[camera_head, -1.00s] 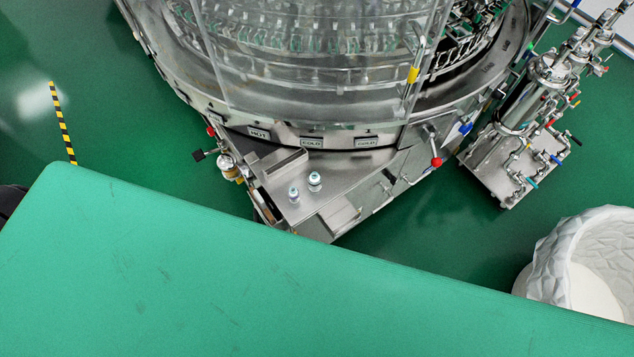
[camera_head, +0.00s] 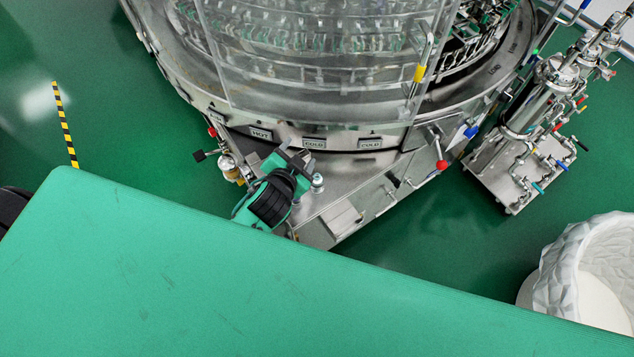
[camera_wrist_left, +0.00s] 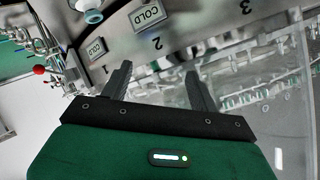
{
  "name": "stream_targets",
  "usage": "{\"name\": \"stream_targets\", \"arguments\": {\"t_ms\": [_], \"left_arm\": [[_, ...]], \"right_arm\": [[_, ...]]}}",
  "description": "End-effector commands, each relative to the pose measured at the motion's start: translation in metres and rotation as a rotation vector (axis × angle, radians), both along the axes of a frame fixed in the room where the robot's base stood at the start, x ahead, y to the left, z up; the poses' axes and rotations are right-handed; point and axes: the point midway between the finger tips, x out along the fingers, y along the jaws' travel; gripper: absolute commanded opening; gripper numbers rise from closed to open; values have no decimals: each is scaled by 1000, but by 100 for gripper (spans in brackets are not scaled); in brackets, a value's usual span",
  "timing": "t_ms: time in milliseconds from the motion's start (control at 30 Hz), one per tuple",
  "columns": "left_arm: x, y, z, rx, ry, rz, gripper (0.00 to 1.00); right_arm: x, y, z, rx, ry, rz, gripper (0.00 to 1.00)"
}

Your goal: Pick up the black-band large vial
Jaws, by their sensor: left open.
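A vial (camera_head: 317,183) with a pale top stands on the steel ledge of the washer, just right of my left gripper in the head view. It looks like the larger one, but its band is too small to read clearly. My left gripper (camera_head: 297,154) is over the ledge, open and empty. In the left wrist view, the open fingers (camera_wrist_left: 158,68) have nothing between them, and a vial with a teal-and-white top (camera_wrist_left: 90,8) is cut off at the upper edge. A second, smaller vial is hidden behind my gripper. My right gripper is out of view.
The rotary washer (camera_head: 300,116) with its clear guard rises behind the ledge (camera_head: 340,205). A red-knobbed lever (camera_head: 441,165) sticks out at right. A pipe stand (camera_head: 515,165) and a white basket (camera_head: 560,275) are farther right. Green floor lies open at left.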

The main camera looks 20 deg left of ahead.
Motion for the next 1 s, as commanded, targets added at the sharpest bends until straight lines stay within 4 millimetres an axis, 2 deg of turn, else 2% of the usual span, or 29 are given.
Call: {"name": "stream_targets", "arguments": {"t_ms": [33, 100, 200, 333, 400, 467, 500, 600, 733, 867, 967, 1000], "left_arm": [[17, -12, 19, 41, -100, -57, 61], [37, -36, 49, 108, -257, -160, 61], [54, -78, 92, 218, -484, -339, 61], [52, -141, 129, 370, -744, -613, 61], [44, -173, 138, 460, -861, -776, 61], [33, -199, 138, 540, -947, -927, 61], [25, -214, 135, 595, -996, -1032, 61], [3, -242, 115, 739, -1081, -1305, 61], [-18, -254, 69, 940, -1103, -1681, 61], [-26, -232, 15, 1155, -996, -2064, 61], [-20, -194, -21, 1316, -808, -2343, 61], [-15, -176, -33, 1375, -712, -2442, 61]], "right_arm": [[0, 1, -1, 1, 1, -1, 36], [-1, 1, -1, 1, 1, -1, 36], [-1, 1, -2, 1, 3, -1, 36], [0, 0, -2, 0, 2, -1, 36], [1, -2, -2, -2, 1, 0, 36], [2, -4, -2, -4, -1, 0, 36], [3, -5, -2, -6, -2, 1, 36], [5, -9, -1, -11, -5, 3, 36], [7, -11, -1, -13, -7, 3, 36], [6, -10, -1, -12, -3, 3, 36], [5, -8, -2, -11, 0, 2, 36], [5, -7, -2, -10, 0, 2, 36]]}}
